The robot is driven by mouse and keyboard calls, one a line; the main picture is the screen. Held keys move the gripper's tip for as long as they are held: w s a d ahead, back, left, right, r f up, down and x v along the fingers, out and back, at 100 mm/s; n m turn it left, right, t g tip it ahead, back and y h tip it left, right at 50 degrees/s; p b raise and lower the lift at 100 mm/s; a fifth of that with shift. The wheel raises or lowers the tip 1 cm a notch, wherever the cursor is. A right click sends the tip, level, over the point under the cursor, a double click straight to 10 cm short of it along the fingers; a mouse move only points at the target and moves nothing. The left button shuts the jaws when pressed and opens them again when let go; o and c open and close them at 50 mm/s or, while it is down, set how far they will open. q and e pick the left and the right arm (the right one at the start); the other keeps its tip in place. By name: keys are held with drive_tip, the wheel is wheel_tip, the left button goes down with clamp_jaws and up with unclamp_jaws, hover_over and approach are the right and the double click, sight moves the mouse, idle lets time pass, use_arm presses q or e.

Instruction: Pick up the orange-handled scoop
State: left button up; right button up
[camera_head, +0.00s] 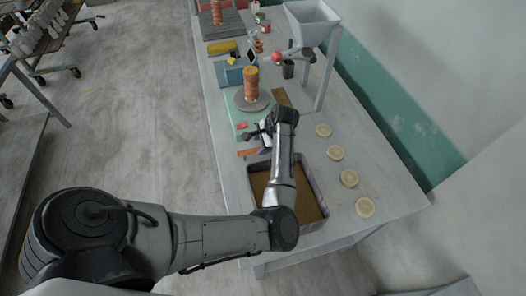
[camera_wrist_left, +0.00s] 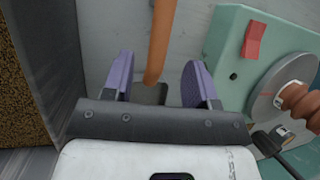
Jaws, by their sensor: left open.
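The orange handle (camera_wrist_left: 160,40) of the scoop comes in from the top of the left wrist view and ends between my left gripper's fingers. In the head view a small orange piece (camera_head: 247,152), apparently this handle, shows between the tray and the green wheel base. My left gripper (camera_wrist_left: 158,82), with purple fingertips, is open, one finger on each side of the handle, with gaps visible on both sides. In the head view the left gripper (camera_head: 261,133) is partly covered by its own wrist. The scoop's head cannot be made out. My right gripper is not in view.
A grey-walled tray (camera_head: 315,190) with brown contents lies close beside the gripper. On the other side stand a green base (camera_head: 236,112) with a red block (camera_wrist_left: 253,40) and a wheel disc (camera_head: 241,102) carrying a clay piece (camera_head: 250,83). Several pale yellow discs (camera_head: 335,153) line the right.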

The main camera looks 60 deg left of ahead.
sight(257, 149)
use_arm(q)
drive_tip(key=shift+b+x, duration=0.3)
drive_tip(key=shift+x, duration=2.4)
drive_tip(key=shift+s+d, duration=0.1)
drive_tip(key=shift+s, duration=0.05)
clamp_jaws()
